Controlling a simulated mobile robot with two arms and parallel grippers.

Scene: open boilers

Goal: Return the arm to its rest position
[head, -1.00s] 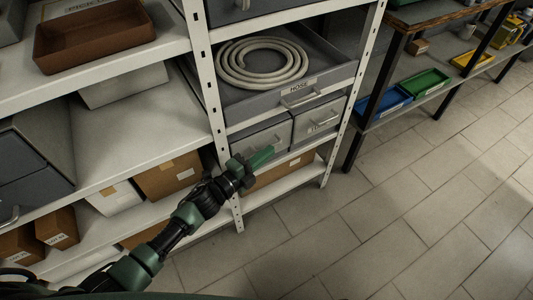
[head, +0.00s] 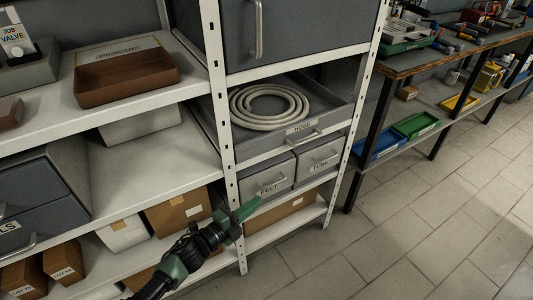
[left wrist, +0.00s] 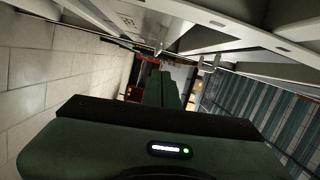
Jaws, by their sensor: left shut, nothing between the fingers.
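My left arm comes in from the bottom left in the head view. Its green-fingered gripper (head: 246,212) is shut and empty, in front of the shelf unit's upright post, below the small grey drawers. In the left wrist view the dark green gripper body (left wrist: 160,145) fills the lower part, with the fingers (left wrist: 162,90) together beyond it. My right gripper does not show.
A white shelf rack (head: 230,150) stands close to the gripper. An open drawer holds a coiled hose (head: 270,107); grey drawers (head: 266,180) sit below. A brown tray (head: 127,78) is on the left shelf. Tiled floor (head: 400,240) at right is free.

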